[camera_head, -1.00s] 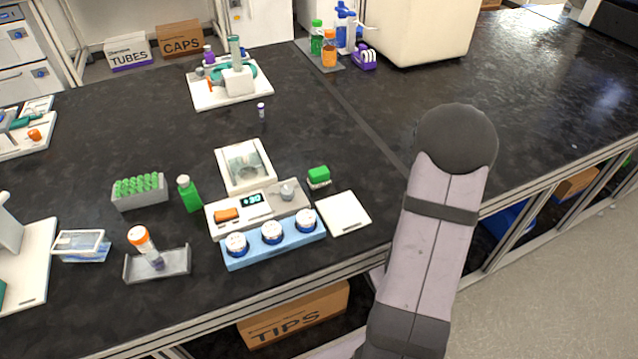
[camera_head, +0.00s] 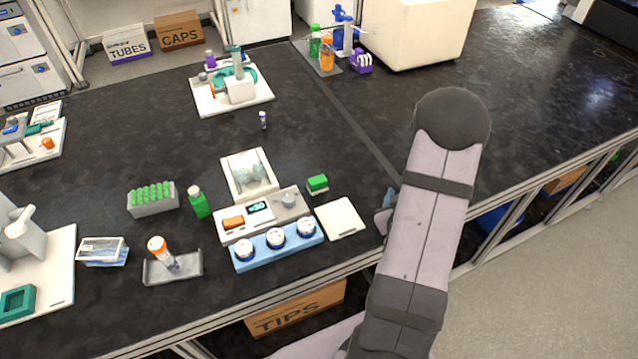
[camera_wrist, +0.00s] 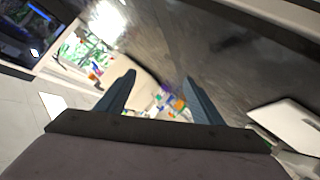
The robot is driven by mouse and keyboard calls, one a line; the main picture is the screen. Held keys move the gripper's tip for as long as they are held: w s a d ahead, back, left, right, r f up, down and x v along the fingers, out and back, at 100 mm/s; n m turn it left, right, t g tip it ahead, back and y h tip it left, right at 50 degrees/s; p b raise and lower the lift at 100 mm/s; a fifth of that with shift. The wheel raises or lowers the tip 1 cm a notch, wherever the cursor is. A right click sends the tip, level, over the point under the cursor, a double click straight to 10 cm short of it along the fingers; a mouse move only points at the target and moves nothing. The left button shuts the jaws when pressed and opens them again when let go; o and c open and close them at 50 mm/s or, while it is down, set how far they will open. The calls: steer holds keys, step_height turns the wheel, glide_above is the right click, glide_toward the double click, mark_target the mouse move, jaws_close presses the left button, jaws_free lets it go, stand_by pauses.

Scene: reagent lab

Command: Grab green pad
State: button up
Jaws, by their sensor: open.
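The green pad (camera_head: 317,183) is a small green block with a pale underside, lying on the black bench just right of the grey device with the lit display. My gripper shows in the wrist view (camera_wrist: 160,80) with its two dark fingers spread apart and nothing between them. In the head view a bit of my gripper (camera_head: 385,212) shows at the left edge of my arm, to the right of and lower in the picture than the pad; the rest is hidden behind the arm. I cannot make out the pad surely in the wrist view.
A flat white plate (camera_head: 340,219) lies between the pad and my gripper. The grey device (camera_head: 262,215) and a blue rack (camera_head: 277,247) with white-capped jars stand left of it. Bench behind the pad is clear.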

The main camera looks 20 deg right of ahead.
mark_target(318, 181)
steer(key=w+a+t+y, duration=0.1)
steer(key=w+a, duration=0.1)
steer(key=a, duration=0.1)
steer(key=w+a+t+y, duration=0.1)
steer(key=w+a+y, duration=0.1)
steer(key=a, duration=0.1)
steer(key=w+a+y, duration=0.1)
steer(key=w+a, duration=0.1)
steer(key=a, duration=0.1)
steer(key=shift+a+f+n+t+b, duration=0.1)
steer(key=shift+f+n+t+b, duration=0.2)
steer(key=shift+f+t, duration=0.1)
steer(key=a+y, duration=0.1)
steer(key=a, duration=0.2)
steer(key=w+a+y, duration=0.1)
steer(key=a+y, duration=0.1)
steer(key=a, duration=0.1)
steer(key=w+a+t+y, duration=0.1)
steer(key=a+y, duration=0.1)
steer(key=a, duration=0.1)
steer(key=shift+w+a, duration=0.25)
steer(key=shift+b+x, duration=0.85)
steer(key=shift+x, duration=0.2)
steer(key=shift+w+d+f+p, duration=0.1)
steer(key=shift+w+d+p, duration=0.05)
steer(key=shift+w+p, duration=0.35)
steer(key=shift+p+x, duration=0.4)
steer(key=shift+x, duration=1.7)
steer(key=c, duration=1.1)
